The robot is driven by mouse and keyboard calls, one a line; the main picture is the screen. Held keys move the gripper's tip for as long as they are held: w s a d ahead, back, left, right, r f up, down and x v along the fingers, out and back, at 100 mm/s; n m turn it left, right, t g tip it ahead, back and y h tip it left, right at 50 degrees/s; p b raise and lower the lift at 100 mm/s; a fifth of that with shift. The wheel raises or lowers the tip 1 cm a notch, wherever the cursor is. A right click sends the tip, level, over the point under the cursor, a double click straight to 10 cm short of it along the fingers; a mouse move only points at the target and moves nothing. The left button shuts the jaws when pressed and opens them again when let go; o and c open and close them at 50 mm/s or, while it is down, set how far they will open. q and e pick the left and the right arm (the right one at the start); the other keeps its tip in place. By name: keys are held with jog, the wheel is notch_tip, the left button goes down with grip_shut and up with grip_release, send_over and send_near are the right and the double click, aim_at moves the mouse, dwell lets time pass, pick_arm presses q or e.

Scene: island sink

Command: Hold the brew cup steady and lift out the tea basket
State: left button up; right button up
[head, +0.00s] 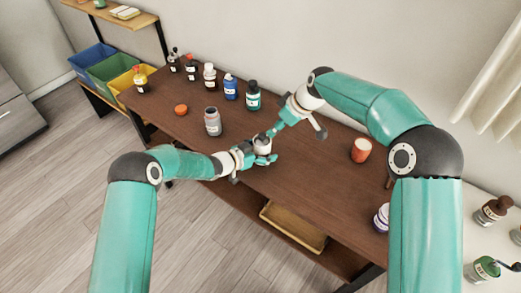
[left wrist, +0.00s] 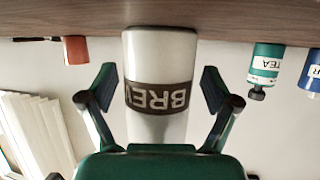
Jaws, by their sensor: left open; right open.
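The white brew cup (head: 263,146) stands on the brown table, near its front edge. In the left wrist view, which is upside down, the cup (left wrist: 160,60) shows a dark band reading "BREW". My left gripper (head: 262,158) is open, with one finger on each side of the cup; gaps show between the fingers (left wrist: 157,92) and the cup's wall. My right gripper (head: 272,132) is open just above the cup's rim, at its upper right. The tea basket cannot be made out; the cup's mouth is small and partly covered by the right gripper.
A teal tea bottle (head: 253,97), a blue bottle (head: 230,88) and several other bottles stand along the back. A grey jar (head: 212,124) and an orange lid (head: 181,110) are to the left. An orange cup (head: 361,151) and a purple-white jar (head: 381,219) are to the right.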

pick_arm(q)
jog(key=c, duration=1.3)
jog(key=shift+c, duration=0.2)
dwell(0.3)
